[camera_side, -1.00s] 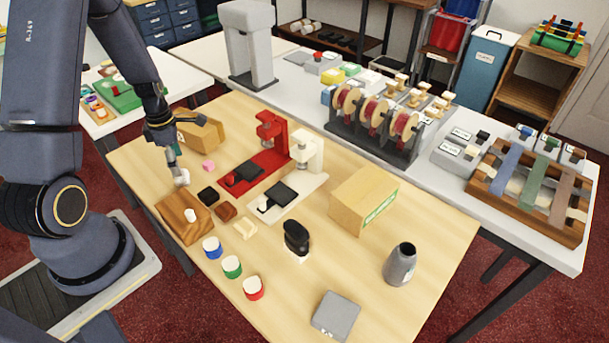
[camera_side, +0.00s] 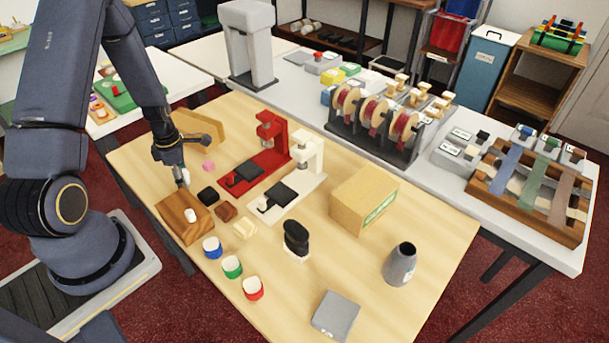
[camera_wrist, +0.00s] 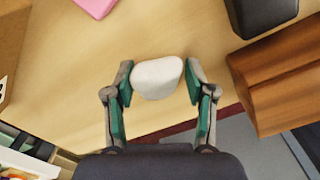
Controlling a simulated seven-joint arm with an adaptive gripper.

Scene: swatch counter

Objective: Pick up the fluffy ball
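The fluffy ball is a whitish, rounded lump (camera_wrist: 157,77) between my fingertips in the wrist view. It also shows in the side view (camera_side: 186,176), partly covered by a finger, just behind the wooden block. My gripper (camera_side: 183,178) points down at the table's left part. In the wrist view my gripper (camera_wrist: 160,75) has one green-padded finger on each side of the ball, touching it or very close. I cannot tell whether the pads press on it. The ball's underside is hidden.
The wooden block (camera_side: 184,218) is close beside the gripper. A black block (camera_side: 208,196), a pink block (camera_side: 208,166) and a cardboard box (camera_side: 205,128) are also near. The red press (camera_side: 262,160) stands to the right.

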